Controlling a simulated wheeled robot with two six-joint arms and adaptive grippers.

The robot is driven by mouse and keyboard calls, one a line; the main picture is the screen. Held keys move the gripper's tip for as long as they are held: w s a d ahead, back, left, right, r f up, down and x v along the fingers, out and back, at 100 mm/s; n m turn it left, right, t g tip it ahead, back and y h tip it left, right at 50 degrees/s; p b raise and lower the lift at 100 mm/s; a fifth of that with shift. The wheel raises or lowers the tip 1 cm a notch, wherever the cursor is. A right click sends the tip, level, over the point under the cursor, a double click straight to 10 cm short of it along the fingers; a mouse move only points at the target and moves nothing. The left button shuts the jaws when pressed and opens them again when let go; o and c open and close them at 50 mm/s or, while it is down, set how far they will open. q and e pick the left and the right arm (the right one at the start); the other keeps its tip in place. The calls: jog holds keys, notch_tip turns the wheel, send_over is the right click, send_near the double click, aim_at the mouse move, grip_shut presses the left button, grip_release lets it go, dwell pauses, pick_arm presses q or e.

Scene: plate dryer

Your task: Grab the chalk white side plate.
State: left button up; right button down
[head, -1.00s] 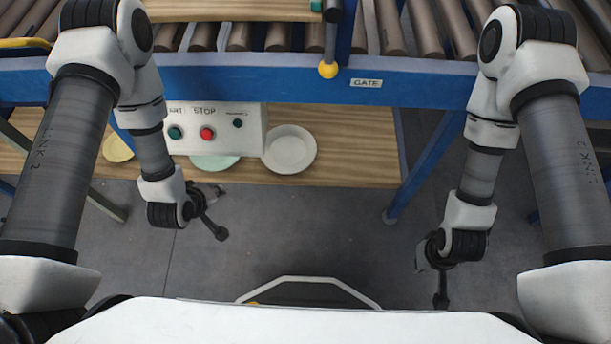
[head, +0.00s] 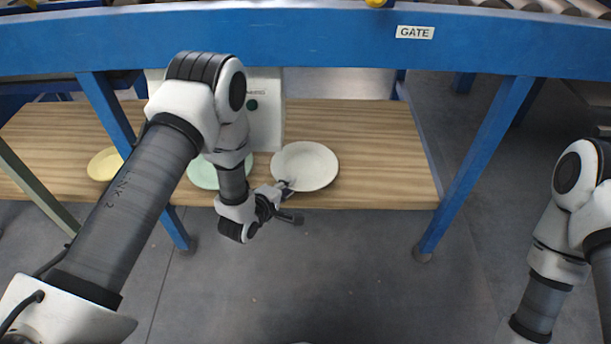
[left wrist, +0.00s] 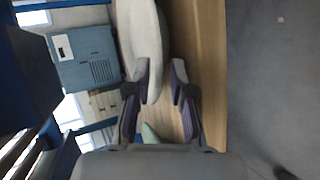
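The chalk white side plate (head: 305,166) lies on the wooden shelf (head: 378,150) near its front edge, right of the control box. My left gripper (head: 290,203) is at the plate's front-left rim, with one finger near the rim and the other lower, in front of the shelf edge. In the left wrist view the plate (left wrist: 143,35) shows nearly edge-on, its near rim between the two spread fingers of the left gripper (left wrist: 160,82). There is a gap to the right finger; contact with the left finger is unclear. My right gripper is out of view.
A mint plate (head: 203,175) lies left of the white one, partly hidden by my left arm. A yellow plate (head: 103,165) is further left. A blue beam (head: 300,38) runs above the shelf, with blue legs (head: 475,165). The shelf's right part is clear.

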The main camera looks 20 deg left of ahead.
pick_arm(q)
jog(key=shift+w+f, duration=0.1)
jog(key=shift+w, duration=0.25)
grip_shut()
